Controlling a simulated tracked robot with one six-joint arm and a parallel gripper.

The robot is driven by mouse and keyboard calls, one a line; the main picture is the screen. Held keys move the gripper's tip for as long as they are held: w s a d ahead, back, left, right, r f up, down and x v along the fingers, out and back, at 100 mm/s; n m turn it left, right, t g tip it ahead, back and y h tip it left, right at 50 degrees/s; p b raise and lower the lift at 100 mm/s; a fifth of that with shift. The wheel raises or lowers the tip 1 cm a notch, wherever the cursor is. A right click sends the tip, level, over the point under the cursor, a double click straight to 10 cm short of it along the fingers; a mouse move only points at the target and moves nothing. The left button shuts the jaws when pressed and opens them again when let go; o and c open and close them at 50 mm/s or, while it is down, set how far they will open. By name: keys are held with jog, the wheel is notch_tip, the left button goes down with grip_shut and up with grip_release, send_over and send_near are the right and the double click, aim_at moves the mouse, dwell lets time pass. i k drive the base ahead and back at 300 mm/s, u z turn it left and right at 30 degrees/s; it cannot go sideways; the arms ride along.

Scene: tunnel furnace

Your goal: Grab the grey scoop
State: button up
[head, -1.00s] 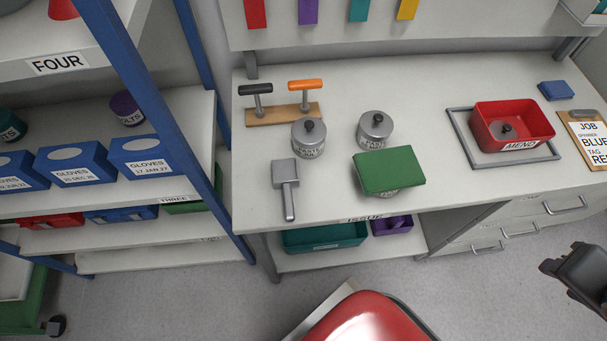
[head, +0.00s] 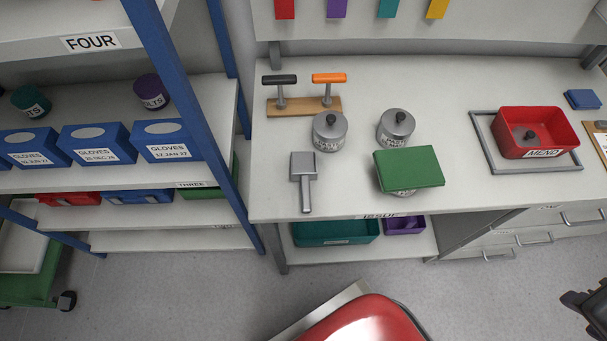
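The grey scoop (head: 303,177) lies on the white workbench (head: 350,205), left of the middle and close to its front edge. Its square head points to the back and its handle points to the front edge. My gripper (head: 588,312) shows only in part at the lower right edge of the head view, dark and far to the right of the scoop.
Two grey lidded tins (head: 330,131) (head: 396,128) and a green box (head: 409,168) on another tin stand right of the scoop. A wooden rack (head: 304,106) with two T-handles is behind. A blue-framed shelf (head: 167,90) is left. A red rounded thing (head: 365,320) is in front.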

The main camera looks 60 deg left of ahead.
aim_at(305, 169)
jog(key=u, duration=0.05)
jog(key=k, duration=1.75)
jog(key=u, duration=1.85)
jog(key=i, duration=1)
jog(key=u, duration=0.05)
